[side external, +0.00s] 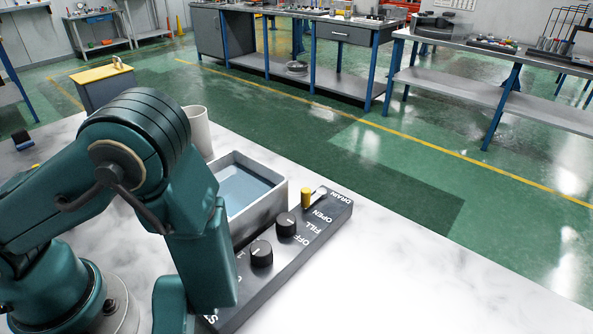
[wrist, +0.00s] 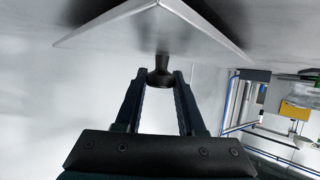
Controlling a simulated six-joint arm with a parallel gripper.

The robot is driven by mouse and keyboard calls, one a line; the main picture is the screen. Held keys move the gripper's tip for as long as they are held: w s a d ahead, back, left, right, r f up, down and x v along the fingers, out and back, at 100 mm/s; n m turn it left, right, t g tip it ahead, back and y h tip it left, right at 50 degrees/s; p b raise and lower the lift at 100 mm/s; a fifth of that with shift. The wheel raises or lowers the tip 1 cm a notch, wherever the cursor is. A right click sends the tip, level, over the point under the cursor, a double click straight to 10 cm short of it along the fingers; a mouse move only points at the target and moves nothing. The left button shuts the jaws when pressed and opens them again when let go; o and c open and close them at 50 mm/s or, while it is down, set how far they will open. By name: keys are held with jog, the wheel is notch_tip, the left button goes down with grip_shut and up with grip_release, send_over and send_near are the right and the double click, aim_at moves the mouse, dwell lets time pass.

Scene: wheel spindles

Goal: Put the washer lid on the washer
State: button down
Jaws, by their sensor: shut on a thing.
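The washer is an open grey rectangular basin (side external: 267,209) with bluish water inside, in the side external view. Its top is uncovered. The washer lid is a flat grey plate (wrist: 150,27) with a dark knob (wrist: 161,62), at the top of the wrist view. My gripper (wrist: 161,77) is shut on the lid's knob, with a finger on each side of it. Dark shadow shows beyond the lid's edges; I cannot tell whether the lid touches the surface. In the side external view my arm hides the fingers, and the lid is not visible there.
A dark control panel (side external: 285,255) with knobs and a yellow-tipped drain lever (side external: 306,197) runs along the washer's front right side. A white cup (side external: 199,128) stands behind the washer. The white marble tabletop (side external: 400,270) is clear at right.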

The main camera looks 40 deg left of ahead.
jog(key=shift+f, duration=0.25)
jog(key=c, duration=0.5)
grip_release()
